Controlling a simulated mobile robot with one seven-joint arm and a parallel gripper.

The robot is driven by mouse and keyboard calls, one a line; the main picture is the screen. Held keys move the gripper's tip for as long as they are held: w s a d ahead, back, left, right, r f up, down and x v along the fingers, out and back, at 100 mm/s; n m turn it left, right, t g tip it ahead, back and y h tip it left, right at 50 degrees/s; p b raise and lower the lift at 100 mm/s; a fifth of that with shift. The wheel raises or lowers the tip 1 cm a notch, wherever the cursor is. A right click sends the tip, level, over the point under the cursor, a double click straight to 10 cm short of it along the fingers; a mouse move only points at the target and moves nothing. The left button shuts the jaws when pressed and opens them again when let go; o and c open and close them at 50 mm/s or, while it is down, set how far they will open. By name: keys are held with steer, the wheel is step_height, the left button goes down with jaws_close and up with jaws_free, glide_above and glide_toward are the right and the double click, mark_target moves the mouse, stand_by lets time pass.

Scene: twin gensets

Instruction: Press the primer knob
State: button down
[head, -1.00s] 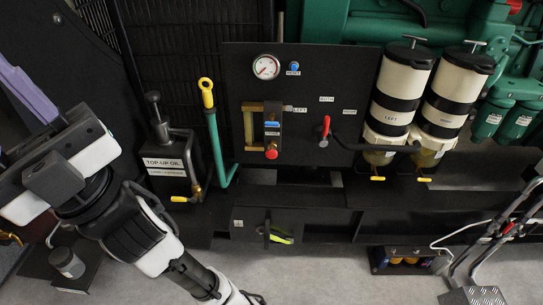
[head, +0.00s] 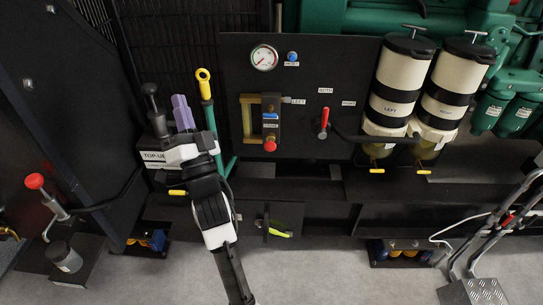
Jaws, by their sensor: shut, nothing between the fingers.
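A red knob (head: 270,145) sits at the bottom of a brass and dark block on the black panel (head: 315,75). A small label on the block is too small to read, so I cannot tell for certain that this is the primer knob. A blue button (head: 292,56) is higher on the panel, beside the gauge. My gripper (head: 181,100), with purple fingers, is shut and empty.
A yellow-topped green handle (head: 204,85) stands between my gripper and the panel. A red lever (head: 324,123) and two cream filter canisters, left (head: 399,80) and right (head: 450,85), are to the right. A red-ball lever (head: 35,181) stands far left.

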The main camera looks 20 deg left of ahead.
steer(key=w+d+f+m+g+h, duration=0.1)
steer(key=w+d+f+m+h, duration=0.2)
steer(key=f, duration=0.8)
steer(key=w+d+f+m+h, duration=0.4)
steer(key=d+f, duration=0.3)
steer(key=f, duration=0.4)
steer(key=w+d+f+m+g+h, duration=0.1)
steer(key=w+d+f+m+h, duration=0.3)
steer(key=f, duration=0.7)
steer(key=shift+w+d+m+g+b, duration=0.3)
steer(key=shift+d+m+b, duration=0.15)
steer(key=shift+d+m, duration=0.55)
steer(key=shift+a, duration=0.2)
glide_toward(271, 149)
steer(key=x, duration=0.6)
steer(key=shift+w+a+r, duration=0.1)
steer(key=shift+w+a, duration=0.05)
steer(key=shift+w, duration=0.25)
